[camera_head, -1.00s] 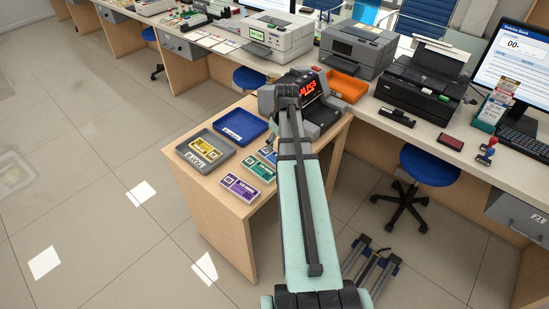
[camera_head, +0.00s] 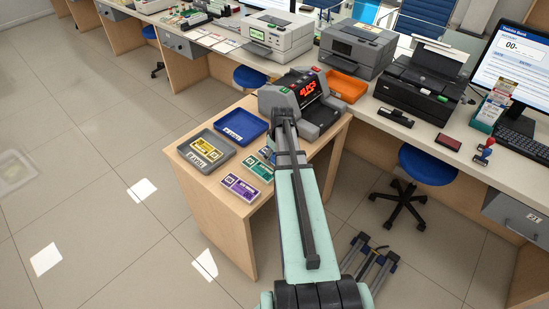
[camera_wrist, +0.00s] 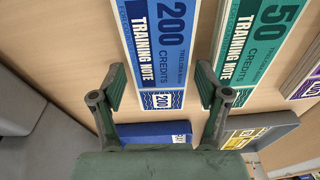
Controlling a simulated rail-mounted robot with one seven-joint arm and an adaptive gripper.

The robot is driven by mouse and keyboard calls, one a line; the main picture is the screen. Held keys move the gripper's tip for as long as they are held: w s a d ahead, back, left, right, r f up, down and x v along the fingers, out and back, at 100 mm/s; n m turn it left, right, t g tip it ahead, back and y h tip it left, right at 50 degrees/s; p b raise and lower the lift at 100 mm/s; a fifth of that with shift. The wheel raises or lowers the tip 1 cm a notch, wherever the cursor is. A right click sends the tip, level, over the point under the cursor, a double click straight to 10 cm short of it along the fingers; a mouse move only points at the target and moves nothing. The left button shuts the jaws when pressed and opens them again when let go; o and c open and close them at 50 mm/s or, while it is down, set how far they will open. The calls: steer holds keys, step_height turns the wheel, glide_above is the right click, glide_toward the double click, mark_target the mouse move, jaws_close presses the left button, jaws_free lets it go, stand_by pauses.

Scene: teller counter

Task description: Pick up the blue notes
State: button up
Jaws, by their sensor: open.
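The blue notes (camera_wrist: 160,40) are a banded bundle marked 200 credits, lying flat on the wooden table top in the wrist view. My gripper (camera_wrist: 161,85) is open above the table, with its two fingers apart on either side of the bundle's near end. It looks empty; I cannot tell how far above the notes it is. In the head view my arm hides the gripper and most or all of the blue notes.
Green notes (camera_wrist: 258,40) lie close to the right finger. Purple notes (camera_head: 240,187) lie farther along. A grey tray (camera_head: 224,146) holds yellow notes (camera_head: 205,148). A blue tray (camera_head: 241,127) sits beside it. A grey counting machine (camera_head: 285,103) stands at the table's back.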

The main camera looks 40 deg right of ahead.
steer(key=shift+f, duration=0.15)
steer(key=c, duration=0.9)
steer(key=shift+r, duration=0.2)
